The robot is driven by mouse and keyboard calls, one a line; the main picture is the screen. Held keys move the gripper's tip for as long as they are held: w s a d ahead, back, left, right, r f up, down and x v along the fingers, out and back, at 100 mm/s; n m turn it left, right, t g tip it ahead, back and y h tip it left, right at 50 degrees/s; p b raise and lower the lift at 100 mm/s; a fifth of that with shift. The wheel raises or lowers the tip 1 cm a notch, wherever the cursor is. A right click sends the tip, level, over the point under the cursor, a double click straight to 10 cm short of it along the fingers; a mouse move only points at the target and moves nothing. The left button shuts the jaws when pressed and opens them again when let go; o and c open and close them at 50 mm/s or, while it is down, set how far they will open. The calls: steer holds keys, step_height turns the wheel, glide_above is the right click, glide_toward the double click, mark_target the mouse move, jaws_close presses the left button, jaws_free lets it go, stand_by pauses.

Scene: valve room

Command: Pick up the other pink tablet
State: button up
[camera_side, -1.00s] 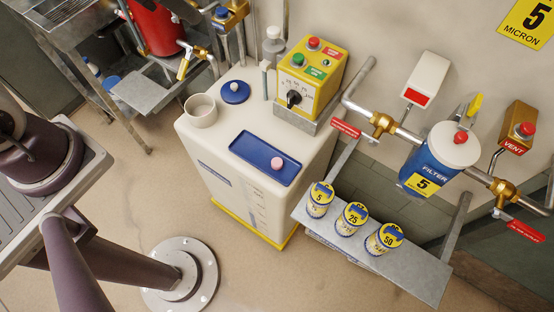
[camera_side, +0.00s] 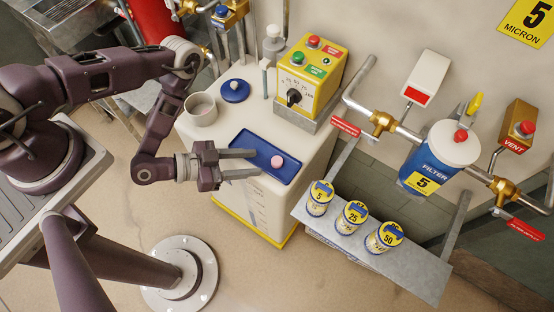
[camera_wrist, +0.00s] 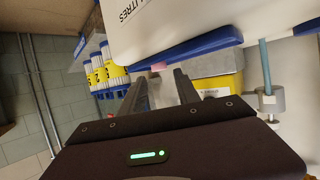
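A pink tablet (camera_side: 277,161) lies on the right part of the blue tray (camera_side: 246,143), on top of the white tank. My gripper (camera_side: 257,163) is open and empty, level with the tray. Its fingers point right, toward the tablet, with the fingertips just left of it. In the wrist view the two fingers of my gripper (camera_wrist: 156,82) are apart, and a small bit of the pink tablet (camera_wrist: 158,67) shows beyond them at the tray's edge (camera_wrist: 200,45).
The white tank (camera_side: 290,185) carries a blue lid (camera_side: 235,91) and a yellow control box (camera_side: 311,75). A metal shelf (camera_side: 420,275) with several numbered filter cartridges (camera_side: 354,217) stands to the right. Pipes and a blue filter housing (camera_side: 428,165) are on the wall.

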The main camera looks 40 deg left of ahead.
mark_target(278, 160)
steer(key=x, duration=0.6)
steer(key=shift+w+d+r, duration=0.1)
steer(key=shift+w+d, duration=0.05)
steer(key=shift+d, duration=0.05)
jaws_close()
